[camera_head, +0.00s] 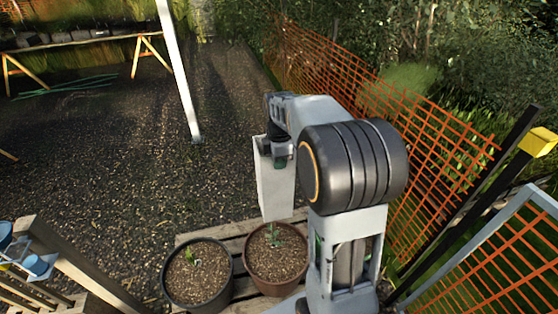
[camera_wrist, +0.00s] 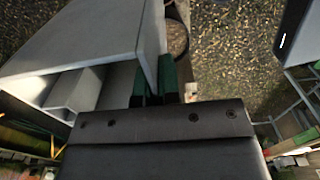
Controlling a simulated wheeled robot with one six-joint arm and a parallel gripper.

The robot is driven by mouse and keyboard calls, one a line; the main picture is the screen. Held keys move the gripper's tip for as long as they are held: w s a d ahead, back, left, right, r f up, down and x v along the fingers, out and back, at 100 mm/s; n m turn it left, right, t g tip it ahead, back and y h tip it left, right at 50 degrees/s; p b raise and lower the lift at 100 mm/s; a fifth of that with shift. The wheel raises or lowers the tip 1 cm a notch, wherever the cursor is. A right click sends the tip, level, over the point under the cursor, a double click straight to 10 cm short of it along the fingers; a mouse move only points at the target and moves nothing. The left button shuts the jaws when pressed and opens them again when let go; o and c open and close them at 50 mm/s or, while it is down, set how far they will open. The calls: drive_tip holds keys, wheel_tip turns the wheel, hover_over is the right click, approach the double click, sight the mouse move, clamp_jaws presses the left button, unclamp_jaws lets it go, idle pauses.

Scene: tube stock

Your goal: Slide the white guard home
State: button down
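The white guard (camera_head: 275,190) is a tall, open-ended box-shaped sleeve, hanging roughly upright from my gripper (camera_head: 277,158). In the wrist view the guard (camera_wrist: 85,40) fills the upper left, and my gripper's green-padded fingers (camera_wrist: 153,85) close on either side of one wall. The brown pot (camera_head: 262,278) stands below it, with a small green plant (camera_head: 274,238) showing just under the guard's lower end. I cannot tell whether the guard surrounds the plant's top. The lower end appears above the soil.
A black pot (camera_head: 168,283) with a small seedling stands left of the brown pot on wooden slats (camera_head: 240,232). Orange mesh fencing (camera_head: 330,70) runs along the right. A white post (camera_head: 178,70) rises behind left. Gravel ground beyond is mostly clear.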

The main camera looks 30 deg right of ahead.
drive_tip(key=b, duration=0.4)
hover_over(279, 206)
drive_tip(key=shift+f, duration=3.25)
drive_tip(key=shift+f+b, duration=2.3)
drive_tip(key=shift+f, duration=1.35)
drive_tip(key=shift+f+b, duration=2.4)
drive_tip(key=shift+f, duration=1.35)
